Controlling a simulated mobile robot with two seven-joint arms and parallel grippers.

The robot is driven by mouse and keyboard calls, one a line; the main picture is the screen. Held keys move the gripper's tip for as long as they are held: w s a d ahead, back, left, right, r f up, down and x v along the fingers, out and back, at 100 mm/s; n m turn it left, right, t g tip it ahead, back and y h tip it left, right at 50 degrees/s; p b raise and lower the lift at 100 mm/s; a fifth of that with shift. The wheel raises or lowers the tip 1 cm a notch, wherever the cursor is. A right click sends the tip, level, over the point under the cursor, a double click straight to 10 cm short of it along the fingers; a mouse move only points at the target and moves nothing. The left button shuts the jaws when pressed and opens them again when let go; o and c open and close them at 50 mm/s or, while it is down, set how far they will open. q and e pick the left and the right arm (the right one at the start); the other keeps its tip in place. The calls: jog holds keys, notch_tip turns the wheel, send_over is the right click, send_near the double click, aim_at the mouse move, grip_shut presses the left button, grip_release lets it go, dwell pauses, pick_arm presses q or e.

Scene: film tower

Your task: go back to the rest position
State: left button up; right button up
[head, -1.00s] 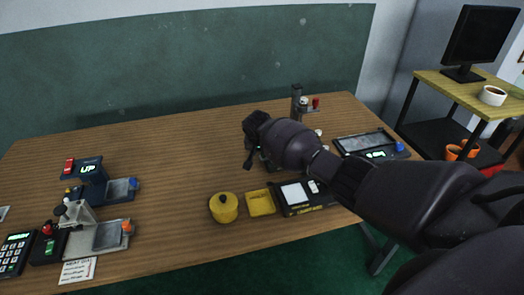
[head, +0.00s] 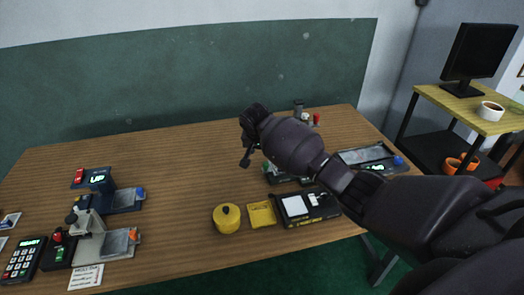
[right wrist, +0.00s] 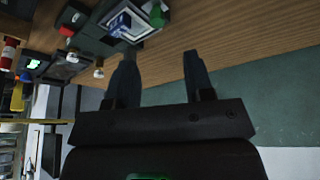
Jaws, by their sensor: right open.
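My right gripper (head: 248,150) is up over the back middle of the table (head: 180,180) in the head view, at the end of my dark arm reaching in from the right. In the right wrist view its two fingers stand well apart, and the gap (right wrist: 160,70) between them is empty. The wrist view shows wood and green wall beyond the fingers. My left gripper is not in the head view.
Below my right arm stand a yellow pot (head: 227,218), a yellow tray (head: 262,214) and a black device (head: 308,207). My arm partly hides items behind it. Presses and a keypad (head: 22,260) stand at the left. The table's middle left is clear.

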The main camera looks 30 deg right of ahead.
dwell(0.5)
jog(key=w+a+r+n+t+y, duration=0.2)
jog(key=w+a+r+n+t, duration=0.3)
jog(key=a+r+n+t, duration=0.25)
jog(key=s+a+f+n+t+y, duration=0.3)
jog(key=s+n, duration=0.1)
jog(key=s, duration=0.2)
jog(key=s+d+f, duration=0.1)
jog(key=s+f, duration=0.5)
jog(key=s, duration=0.6)
jog(key=s+d+f+m+g+h, duration=0.1)
jog(key=s+f, duration=0.5)
jog(key=s, duration=0.6)
jog(key=s+d+f+m+g+h, duration=0.1)
jog(key=s+d+f, duration=0.2)
jog(key=s+f, duration=0.4)
jog(key=s, duration=0.6)
